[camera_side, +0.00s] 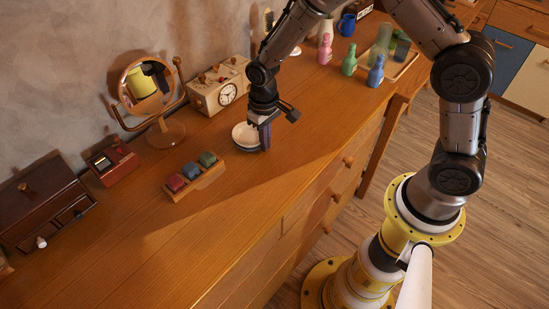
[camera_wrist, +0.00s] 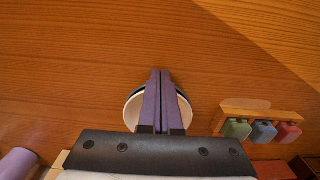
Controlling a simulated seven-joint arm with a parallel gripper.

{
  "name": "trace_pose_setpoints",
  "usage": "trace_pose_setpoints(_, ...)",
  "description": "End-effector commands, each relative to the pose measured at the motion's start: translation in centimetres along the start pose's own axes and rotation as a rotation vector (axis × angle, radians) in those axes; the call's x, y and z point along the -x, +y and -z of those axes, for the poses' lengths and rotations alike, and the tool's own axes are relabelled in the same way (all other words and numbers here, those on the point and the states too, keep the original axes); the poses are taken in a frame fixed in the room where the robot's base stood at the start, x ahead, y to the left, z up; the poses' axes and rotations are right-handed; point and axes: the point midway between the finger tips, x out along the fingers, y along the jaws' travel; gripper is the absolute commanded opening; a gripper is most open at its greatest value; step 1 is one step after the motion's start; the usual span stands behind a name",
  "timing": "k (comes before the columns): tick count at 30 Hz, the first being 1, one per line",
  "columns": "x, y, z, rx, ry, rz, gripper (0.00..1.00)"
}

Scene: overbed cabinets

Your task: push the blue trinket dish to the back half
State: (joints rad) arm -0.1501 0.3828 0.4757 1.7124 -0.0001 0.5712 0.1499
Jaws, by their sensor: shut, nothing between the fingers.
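The trinket dish is a shallow round dish with a pale inside and a dark blue rim. It sits on the wooden cabinet top, in the side view (camera_side: 240,136) left of my fingers, and in the wrist view (camera_wrist: 132,113) partly hidden behind them. My gripper is shut and empty, with its purple fingers pointing down, in the side view (camera_side: 265,149) and in the wrist view (camera_wrist: 160,72). The fingertips are at the dish's front side, away from the wall. I cannot tell whether they touch it.
A clock (camera_side: 221,87) and a round mirror (camera_side: 147,91) stand behind the dish near the wall. A rack of coloured blocks (camera_side: 194,177) lies to its left. Several bottles (camera_side: 349,62) stand further right. The cabinet top in front is clear.

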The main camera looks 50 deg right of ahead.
Motion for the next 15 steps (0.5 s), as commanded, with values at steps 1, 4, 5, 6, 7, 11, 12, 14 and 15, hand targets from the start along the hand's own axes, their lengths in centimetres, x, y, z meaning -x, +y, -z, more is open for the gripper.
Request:
trace_pose_setpoints(1,0.0,0.0,0.3,0.0,0.002,0.0,0.0)
trace_pose_setpoints(4,0.0,0.0,0.9,0.0,0.002,0.0,0.0)
trace_pose_setpoints(5,0.0,0.0,1.1,0.0,0.002,0.0,0.0)
trace_pose_setpoints(6,0.0,0.0,1.3,0.0,0.002,0.0,0.0)
trace_pose_setpoints(7,0.0,0.0,1.5,0.0,0.002,0.0,0.0)
trace_pose_setpoints(11,0.0,0.0,2.1,0.0,0.002,0.0,0.0)
trace_pose_setpoints(12,0.0,0.0,2.4,0.0,0.003,0.0,0.0)
trace_pose_setpoints(14,0.0,0.0,2.7,0.0,0.002,0.0,0.0)
trace_pose_setpoints(15,0.0,0.0,2.9,0.0,0.002,0.0,0.0)
